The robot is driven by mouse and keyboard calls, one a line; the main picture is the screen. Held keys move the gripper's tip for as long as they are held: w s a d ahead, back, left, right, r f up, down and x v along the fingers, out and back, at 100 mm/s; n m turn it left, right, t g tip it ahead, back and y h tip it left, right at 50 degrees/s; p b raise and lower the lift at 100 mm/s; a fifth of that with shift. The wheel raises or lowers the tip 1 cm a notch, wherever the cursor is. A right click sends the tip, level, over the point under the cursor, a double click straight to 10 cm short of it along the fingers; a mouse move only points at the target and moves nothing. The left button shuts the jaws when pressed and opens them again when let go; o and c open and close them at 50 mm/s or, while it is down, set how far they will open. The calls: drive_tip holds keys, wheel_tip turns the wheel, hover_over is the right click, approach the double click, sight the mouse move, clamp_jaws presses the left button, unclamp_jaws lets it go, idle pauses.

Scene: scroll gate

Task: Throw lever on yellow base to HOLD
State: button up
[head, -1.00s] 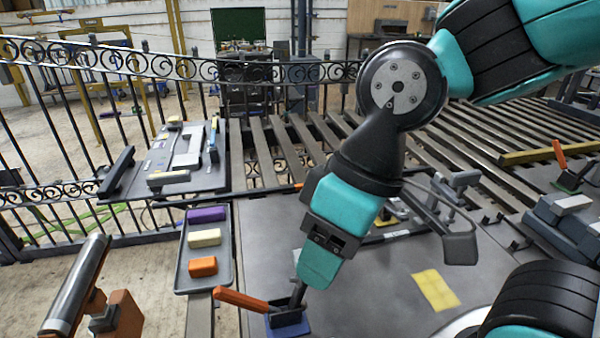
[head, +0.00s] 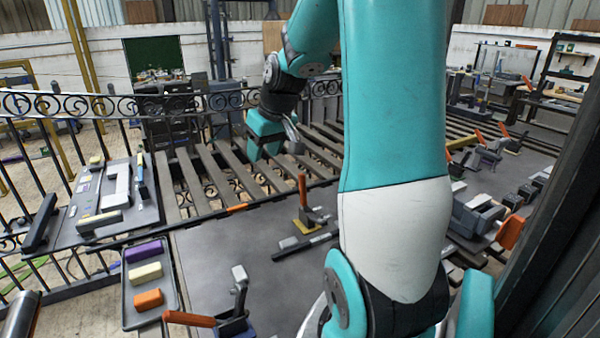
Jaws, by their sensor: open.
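The lever on the yellow base (head: 307,227) stands on the grey plate left of my upper arm. Its orange handle (head: 302,188) points nearly straight up. A dark bar lies at its foot; I cannot read any HOLD marking. My gripper (head: 262,152) hangs beyond the lever, up and left of it in the head view, over the slatted area. It is open, with no object visible in it, and is apart from the lever. The gap between its fingers is hard to see.
A blue-based lever (head: 235,326) with a sideways orange handle is at the front. A tray (head: 129,306) of purple, cream and orange blocks is to its left. More orange-handled levers (head: 476,138) stand at right. A scroll fence (head: 70,104) runs behind. My arm hides the plate's right part.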

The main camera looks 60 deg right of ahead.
sight(303, 174)
drive_tip(key=s+d+m+h, duration=0.25)
drive_tip(key=s+d, duration=0.25)
drive_tip(key=d, duration=0.8)
drive_tip(key=shift+y, duration=0.25)
drive_tip(key=p+x, duration=0.1)
drive_tip(key=x, duration=0.4)
drive_tip(key=p+x, duration=0.1)
drive_tip(key=x, duration=0.5)
drive_tip(key=p+x, duration=0.2)
drive_tip(key=x, duration=0.4)
drive_tip(key=shift+s+f, duration=0.2)
drive_tip(key=shift+s, duration=0.15)
drive_tip(key=shift+c, duration=0.4)
clamp_jaws()
